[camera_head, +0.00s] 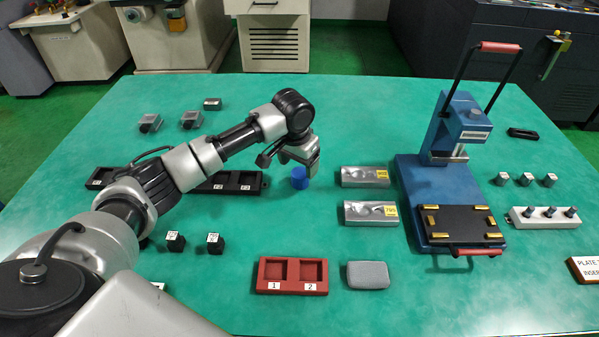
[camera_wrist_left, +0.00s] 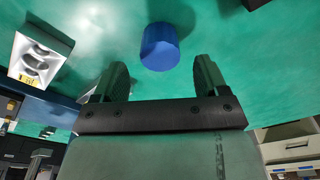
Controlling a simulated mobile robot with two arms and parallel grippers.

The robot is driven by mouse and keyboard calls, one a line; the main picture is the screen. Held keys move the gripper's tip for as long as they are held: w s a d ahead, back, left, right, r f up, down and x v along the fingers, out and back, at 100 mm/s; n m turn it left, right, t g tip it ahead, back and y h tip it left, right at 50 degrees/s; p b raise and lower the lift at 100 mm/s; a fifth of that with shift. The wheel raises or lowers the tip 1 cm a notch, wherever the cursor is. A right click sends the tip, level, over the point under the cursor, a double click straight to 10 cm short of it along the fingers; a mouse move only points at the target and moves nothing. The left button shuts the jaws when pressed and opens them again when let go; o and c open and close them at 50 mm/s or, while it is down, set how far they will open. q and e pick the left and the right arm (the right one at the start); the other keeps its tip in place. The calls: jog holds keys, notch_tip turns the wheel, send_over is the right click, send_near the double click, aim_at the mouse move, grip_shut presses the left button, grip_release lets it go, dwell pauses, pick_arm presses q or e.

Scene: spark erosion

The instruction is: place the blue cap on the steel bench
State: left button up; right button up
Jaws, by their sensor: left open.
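The blue cap (camera_head: 299,178) stands on the green bench top (camera_head: 330,120), left of two silver blocks. It also shows in the left wrist view (camera_wrist_left: 159,46), ahead of and between the fingers. My left gripper (camera_head: 312,165) is open, close to the cap and pointing down at its right side. In the left wrist view the two fingers (camera_wrist_left: 158,80) are apart with nothing between them. Whether a finger touches the cap I cannot tell. My right gripper is not in view. I see no surface that is clearly a steel bench.
Two silver blocks (camera_head: 370,213) with yellow labels lie right of the cap. A blue press (camera_head: 440,180) stands beyond them. A black tray (camera_head: 235,182) lies behind my left arm. A red two-pocket tray (camera_head: 291,275) and grey pad (camera_head: 367,275) are in front.

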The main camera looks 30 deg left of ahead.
aim_at(296, 176)
pick_arm(q)
notch_tip(296, 176, up, 7)
jog(key=shift+s, duration=0.45)
jog(key=shift+r, duration=0.1)
